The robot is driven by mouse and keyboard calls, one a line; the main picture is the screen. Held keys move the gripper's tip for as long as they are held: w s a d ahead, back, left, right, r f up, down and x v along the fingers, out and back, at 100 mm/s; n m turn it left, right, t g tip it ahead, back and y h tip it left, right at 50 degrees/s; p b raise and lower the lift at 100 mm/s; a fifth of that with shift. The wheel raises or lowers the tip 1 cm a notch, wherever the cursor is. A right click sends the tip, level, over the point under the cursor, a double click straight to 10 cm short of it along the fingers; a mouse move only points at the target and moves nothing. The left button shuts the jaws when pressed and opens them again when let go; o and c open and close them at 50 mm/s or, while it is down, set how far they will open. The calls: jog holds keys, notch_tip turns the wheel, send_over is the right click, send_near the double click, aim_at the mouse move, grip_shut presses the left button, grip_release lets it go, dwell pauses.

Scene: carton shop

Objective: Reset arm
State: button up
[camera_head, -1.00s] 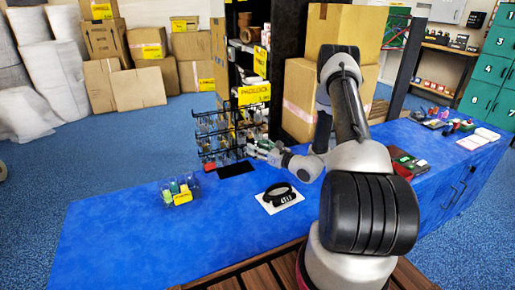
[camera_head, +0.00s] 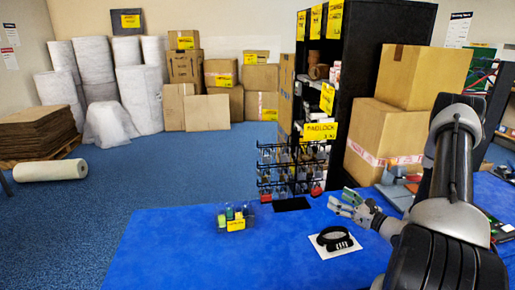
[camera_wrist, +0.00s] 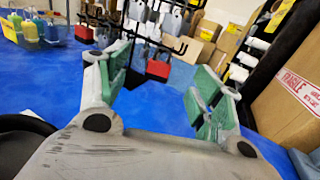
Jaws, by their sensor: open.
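My gripper (camera_head: 347,203) is above the blue counter (camera_head: 160,245), right of the padlock rack, with nothing seen in it. In the wrist view my gripper (camera_wrist: 165,95) shows its two green-padded fingers spread wide apart. Beyond the gap hang padlocks on a black wire rack, among them a red padlock (camera_wrist: 158,69). In the head view the rack (camera_head: 290,168) stands at the back edge of the counter, apart from the fingers.
A black coiled lock (camera_head: 334,238) on a white card lies just below my gripper. Stacked cartons (camera_head: 386,140) stand behind my arm. The counter's left front is clear.

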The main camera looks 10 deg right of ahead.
jog(key=s+a+r+n+g+y, duration=0.2)
jog(key=s+a+r+n+g, duration=0.5)
jog(key=a+r+n, duration=0.15)
jog(key=s+a+r+n+g+y, duration=0.3)
jog(key=s+a+r+n+g, duration=0.45)
jog(key=r+n, duration=0.2)
jog(key=s+d+r+n+t+h, duration=0.3)
jog(key=s+d+r+n+h, duration=0.6)
jog(key=s+r+n+h, duration=0.3)
jog(key=shift+s+d+r+n+h, duration=0.15)
jog(key=shift+s+r+n+h, duration=0.2)
jog(key=shift+s+h, duration=0.3)
dwell(2.8)
